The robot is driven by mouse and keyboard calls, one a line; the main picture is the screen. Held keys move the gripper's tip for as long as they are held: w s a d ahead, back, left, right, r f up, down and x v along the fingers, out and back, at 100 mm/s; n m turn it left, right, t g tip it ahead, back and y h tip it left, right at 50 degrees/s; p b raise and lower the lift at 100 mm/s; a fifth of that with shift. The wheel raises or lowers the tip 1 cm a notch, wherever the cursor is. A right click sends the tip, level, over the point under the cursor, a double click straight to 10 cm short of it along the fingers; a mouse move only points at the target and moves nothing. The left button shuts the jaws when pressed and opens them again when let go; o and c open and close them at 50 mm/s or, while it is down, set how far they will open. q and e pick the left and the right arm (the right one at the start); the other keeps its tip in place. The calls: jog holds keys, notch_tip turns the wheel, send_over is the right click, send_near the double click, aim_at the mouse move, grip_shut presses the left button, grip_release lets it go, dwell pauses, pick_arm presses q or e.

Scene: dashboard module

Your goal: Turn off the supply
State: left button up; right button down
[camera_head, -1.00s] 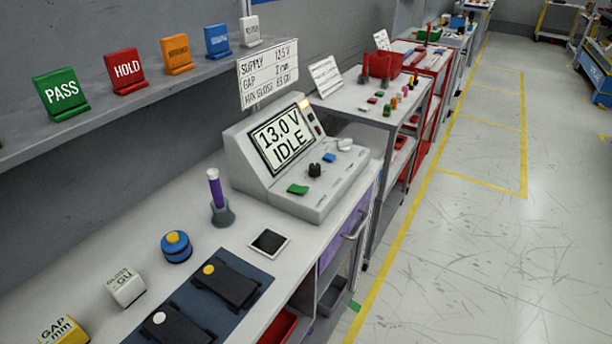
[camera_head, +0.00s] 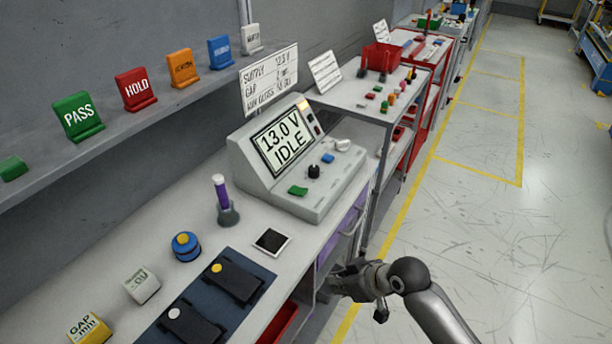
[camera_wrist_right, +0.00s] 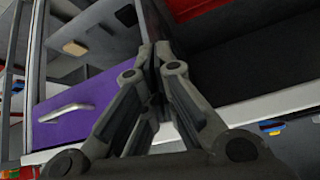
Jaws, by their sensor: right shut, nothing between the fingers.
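The supply (camera_head: 296,165) is a grey console on the bench in the head view. Its screen (camera_head: 283,143) reads "13.0 V IDLE". On its sloped front are a green button (camera_head: 298,190), a black knob (camera_head: 314,171), a blue button (camera_head: 328,158) and a white part (camera_head: 343,146). Small indicators sit beside the screen. My right gripper (camera_head: 338,285) is low in front of the bench edge, below the console and apart from it. In the right wrist view its fingers (camera_wrist_right: 155,55) are together and empty. My left gripper is not in view.
A purple drawer (camera_wrist_right: 85,110) shows in the wrist view.

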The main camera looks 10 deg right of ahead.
jog(key=w+d+r+n+t+y, duration=0.1)
jog(key=w+r+y, duration=0.1)
jog(key=w+r, duration=0.5)
jog(key=w+d+r+n+t+y, duration=0.2)
jog(key=w+r, duration=0.5)
jog(key=r, duration=0.9)
jog(key=shift+r+y, duration=0.25)
jog(key=shift+y, duration=0.05)
jog(key=shift+w+a+p, duration=0.1)
jog(key=shift+w+p, duration=0.05)
jog(key=shift+p, duration=0.2)
